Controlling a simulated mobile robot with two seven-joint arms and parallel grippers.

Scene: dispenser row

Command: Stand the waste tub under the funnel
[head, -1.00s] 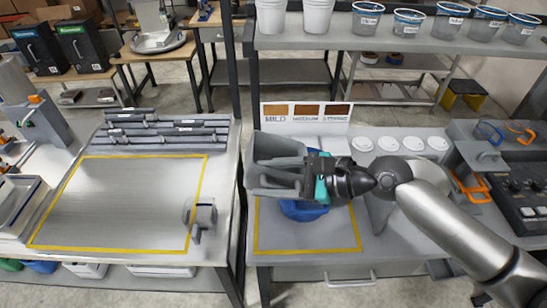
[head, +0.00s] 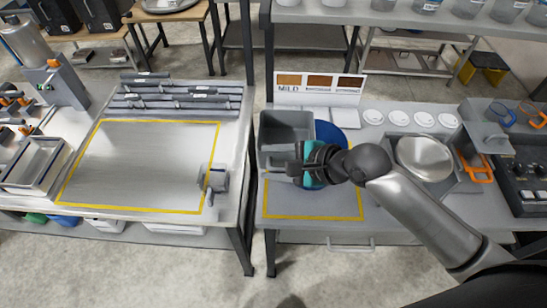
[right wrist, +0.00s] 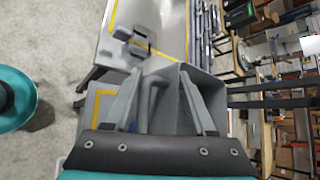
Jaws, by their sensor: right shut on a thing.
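The grey waste tub (head: 285,124) is in the head view, above the right bench at the back edge of the yellow-outlined area. My right gripper (head: 296,166) is shut on its near side. In the right wrist view, the gripper's two fingers (right wrist: 165,105) lie along the grey tub (right wrist: 205,95). I cannot tell whether the tub touches the bench. A round blue thing (head: 330,133) stands right behind the gripper, partly hidden by it. I cannot make out the funnel for certain. My left gripper is not in view.
A metal bowl (head: 425,157) stands to the right of my arm. White round lids (head: 398,118) and a colour chart sign (head: 318,86) are behind. The yellow-outlined area (head: 310,205) nearest the front looks bare. A gap separates it from the left bench (head: 145,160).

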